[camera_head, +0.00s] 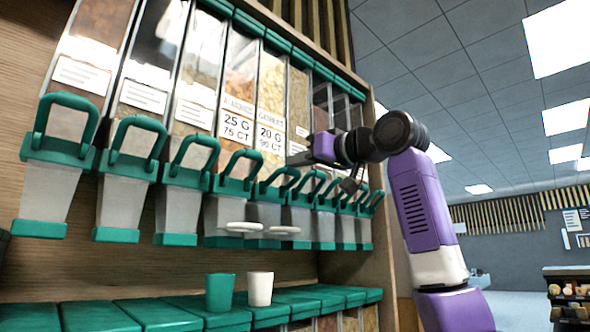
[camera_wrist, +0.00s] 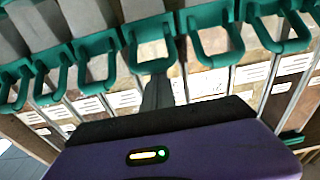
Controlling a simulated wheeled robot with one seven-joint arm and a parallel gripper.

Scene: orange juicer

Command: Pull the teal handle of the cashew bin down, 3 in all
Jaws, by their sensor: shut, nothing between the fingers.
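The cashew bin (camera_head: 271,95) is a clear column with a white label reading 20 G, 90 CT. Its teal handle (camera_head: 280,179) is a loop above the chute, standing raised and tilted outward. My gripper (camera_head: 297,160) is shut and empty, in front of the bins, just above and right of that handle in the head view. In the wrist view the narrow shut fingers (camera_wrist: 157,92) point at the row of teal loops, with their tips by one loop (camera_wrist: 150,62). I cannot tell there which bin it belongs to, nor whether they touch.
Neighbouring teal handles (camera_head: 240,166) stand close on both sides. White discs (camera_head: 243,228) show below the middle chutes. A teal cup (camera_head: 220,291) and a white cup (camera_head: 260,289) stand on the teal-topped ledge (camera_head: 165,313). Open room lies to the right.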

